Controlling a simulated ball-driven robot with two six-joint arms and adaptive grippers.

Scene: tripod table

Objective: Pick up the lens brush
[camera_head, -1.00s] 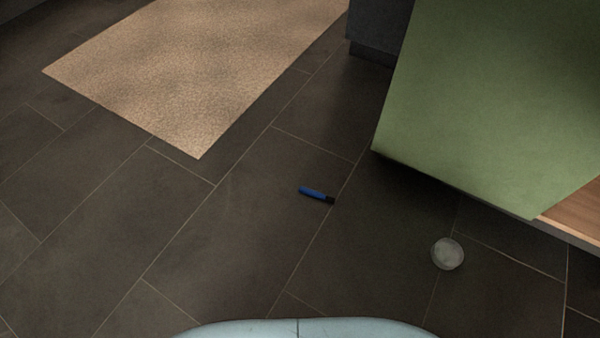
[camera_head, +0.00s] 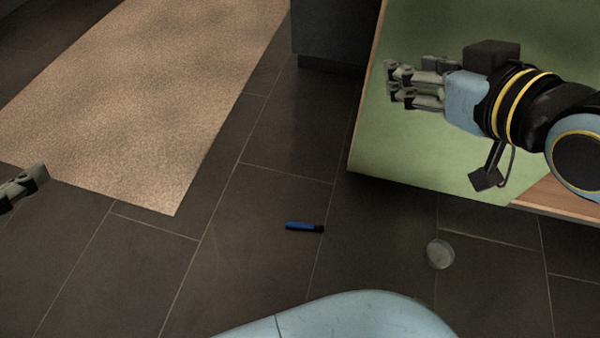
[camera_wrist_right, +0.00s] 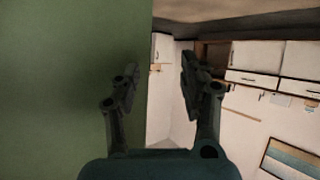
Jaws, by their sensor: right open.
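The lens brush (camera_head: 304,227), a small blue stick with a black end, lies on the dark tiled floor in the head view, just above my pale blue base. My right gripper (camera_head: 402,84) is at the upper right of the head view, in front of the green panel and well apart from the brush. In the right wrist view its fingers (camera_wrist_right: 157,88) are spread with nothing between them. Part of my left gripper (camera_head: 22,187) shows at the left edge of the head view; its jaws cannot be made out.
A green panel (camera_head: 400,160) with a wooden edge (camera_head: 550,197) stands at the right. A small round pale dish (camera_head: 440,254) lies on the floor right of the brush. A beige rug (camera_head: 150,100) lies at the upper left. The floor around the brush is clear.

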